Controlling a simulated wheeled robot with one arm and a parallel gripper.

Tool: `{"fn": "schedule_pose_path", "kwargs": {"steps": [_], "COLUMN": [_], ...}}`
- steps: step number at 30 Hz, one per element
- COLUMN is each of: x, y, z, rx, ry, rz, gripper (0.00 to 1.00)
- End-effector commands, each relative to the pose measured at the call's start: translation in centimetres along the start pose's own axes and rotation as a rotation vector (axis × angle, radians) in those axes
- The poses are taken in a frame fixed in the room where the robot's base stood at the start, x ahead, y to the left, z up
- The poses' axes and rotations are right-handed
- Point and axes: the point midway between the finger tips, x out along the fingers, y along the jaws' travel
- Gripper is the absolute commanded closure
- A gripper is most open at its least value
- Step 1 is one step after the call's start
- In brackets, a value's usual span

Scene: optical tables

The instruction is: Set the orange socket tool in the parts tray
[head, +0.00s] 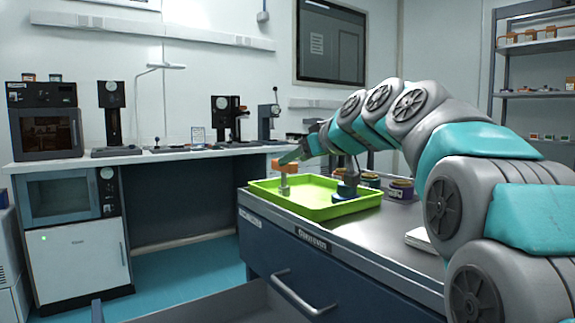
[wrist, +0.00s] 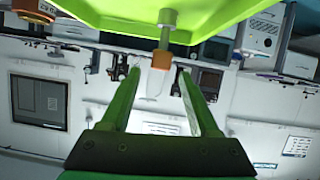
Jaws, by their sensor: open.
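The orange socket tool (head: 284,168) stands about upright at the left end of the green parts tray (head: 335,212), metal end down. In the wrist view, its orange collar (wrist: 160,61) and metal shaft show against the tray (wrist: 105,12). I cannot tell if its tip touches the tray floor. My gripper (head: 291,158) is at the tool's upper end. In the wrist view, the fingers (wrist: 159,73) are apart on either side of the tool's pale upper part, with a visible gap.
A dark blue object (head: 346,187) is at the tray's right side. Dark round containers (head: 401,187) stand on the cabinet top behind it. A white pad (head: 420,239) lies at the right. A back bench (head: 180,154) carries instruments.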

Motion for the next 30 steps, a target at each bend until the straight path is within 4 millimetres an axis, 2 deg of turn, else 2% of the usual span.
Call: {"fn": "schedule_pose_path", "kwargs": {"steps": [4,10,15,30], "x": [-3.0,-5.4,-6.0,-6.0], "y": [-0.1,0.0,0.0,0.0], "z": [0.0,0.1,0.1,0.1], "rx": [-0.001,0.000,0.001,0.000], "ry": [0.000,-0.002,-0.002,-0.002], "rz": [-0.001,-0.001,-0.001,-0.001], "gripper": [0.38,0.38,0.38,0.38]}}
